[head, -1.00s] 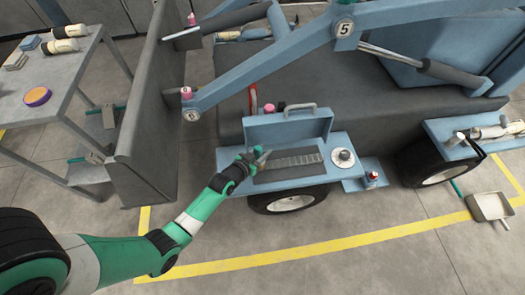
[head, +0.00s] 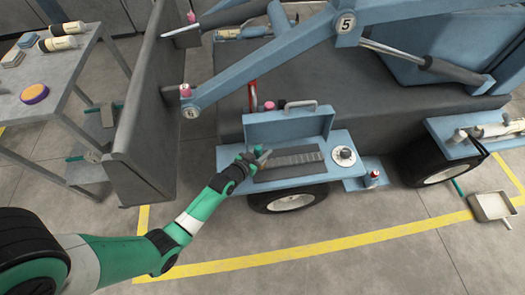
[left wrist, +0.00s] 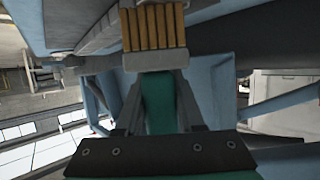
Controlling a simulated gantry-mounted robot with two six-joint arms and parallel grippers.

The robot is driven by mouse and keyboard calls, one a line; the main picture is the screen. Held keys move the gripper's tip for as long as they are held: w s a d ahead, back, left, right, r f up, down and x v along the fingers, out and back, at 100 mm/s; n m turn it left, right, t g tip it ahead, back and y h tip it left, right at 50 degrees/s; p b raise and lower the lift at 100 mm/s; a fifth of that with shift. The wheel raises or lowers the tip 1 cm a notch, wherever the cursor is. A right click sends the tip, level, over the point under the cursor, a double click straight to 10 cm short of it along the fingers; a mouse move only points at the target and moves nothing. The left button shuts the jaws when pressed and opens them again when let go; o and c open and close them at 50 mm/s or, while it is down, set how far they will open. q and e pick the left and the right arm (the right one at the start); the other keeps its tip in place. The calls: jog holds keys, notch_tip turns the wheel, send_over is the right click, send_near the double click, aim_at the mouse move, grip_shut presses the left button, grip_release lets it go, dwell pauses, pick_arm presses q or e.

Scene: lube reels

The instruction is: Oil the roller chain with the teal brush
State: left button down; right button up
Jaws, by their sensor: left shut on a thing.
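My left gripper (head: 258,158) is shut on the teal brush. It is over the left end of the roller chain, at the blue side shelf. In the left wrist view the brush's teal handle (left wrist: 158,105) sits between the two fingers, with a grey ferrule and tan bristles (left wrist: 153,28) beyond. The roller chain (head: 295,160) is a grey segmented strip lying in a dark tray (head: 262,177) on the shelf. Whether the bristles touch the chain cannot be told. My right gripper is in neither view.
An open blue box lid (head: 290,124) stands behind the tray. A blue lift arm (head: 270,75) crosses above. A wheel (head: 288,200) is below. A table with a purple-rimmed round object (head: 35,94) is at left.

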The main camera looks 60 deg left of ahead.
pick_arm(q)
jog(key=shift+w, duration=0.1)
jog(key=shift+w+d+r+p, duration=0.15)
jog(key=shift+w+d+p, duration=0.2)
jog(key=shift+w, duration=0.2)
jog(key=shift+w+d, duration=0.3)
jog(key=shift+w, duration=0.4)
jog(key=shift+w+d+f+b, duration=0.15)
jog(key=shift+w+d+b, duration=0.05)
jog(key=shift+w+b, duration=0.35)
jog(key=shift+w+d+f+b, duration=0.1)
jog(key=shift+w+d+b, duration=0.1)
jog(key=shift+w+b, duration=0.3)
jog(key=shift+w+d+b, duration=0.15)
jog(key=shift+w+b, duration=0.15)
jog(key=shift+b, duration=0.15)
jog(key=shift+r, duration=0.15)
jog(key=shift+w+d, duration=0.1)
